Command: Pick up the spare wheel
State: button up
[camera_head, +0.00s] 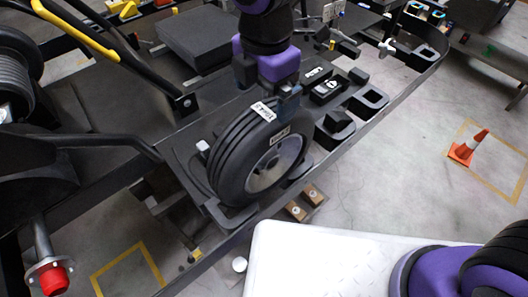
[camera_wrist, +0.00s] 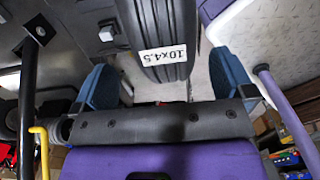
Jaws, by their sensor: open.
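The spare wheel (camera_head: 235,150) is a black grooved tire with a grey rim, standing upright on the dark kart-stand deck (camera_head: 185,135). A white label on its tread reads 10x4.5, and the tread also shows in the wrist view (camera_wrist: 160,22). My gripper (camera_head: 284,103) is at the top of the wheel, coming from above. In the wrist view my gripper (camera_wrist: 162,78) is open, its two blue fingers spread wide to either side of the tire. The fingers appear apart from the tread. In the head view the wheel and wrist partly hide the fingers.
Black trays and small boxes (camera_head: 325,90) sit on the deck right of the wheel, inside a raised metal rim (camera_head: 375,122). A dark flat block (camera_head: 195,38) lies behind. A black bar (camera_head: 110,143) crosses at left.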

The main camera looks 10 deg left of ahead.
aim_at(263, 113)
jog(key=shift+s+f, duration=0.15)
jog(key=shift+f, duration=1.6)
jog(key=shift+s+f, duration=0.15)
jog(key=shift+f, duration=1.55)
jog(key=shift+a+r, duration=0.1)
jog(key=c, duration=1.6)
jog(key=shift+o, duration=0.2)
jog(key=shift+r, duration=0.15)
